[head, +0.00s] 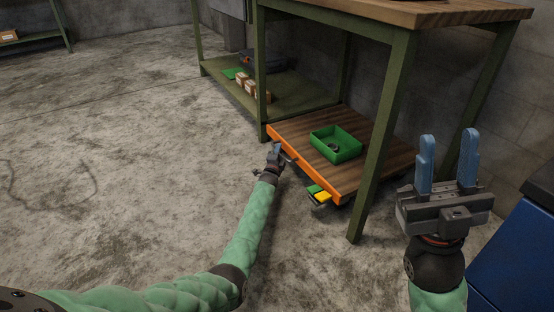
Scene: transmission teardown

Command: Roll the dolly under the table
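The dolly (300,153) is a low platform with a brown wood top and an orange front edge. It stands on the floor between the green legs of the table (450,12), partly under the tabletop. A green bin (350,153) with a small dark part inside sits on it. My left gripper (281,152) is at the dolly's orange edge; its fingers are too small to tell whether they are open or shut. My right gripper (447,160) is raised at the right with its blue fingers apart and empty, away from the dolly.
A green and a yellow item (321,197) show low by the dolly's front edge. The table's lower shelf (290,98) holds small boxes. A blue cabinet (520,255) is at the right. The floor at left is mostly clear.

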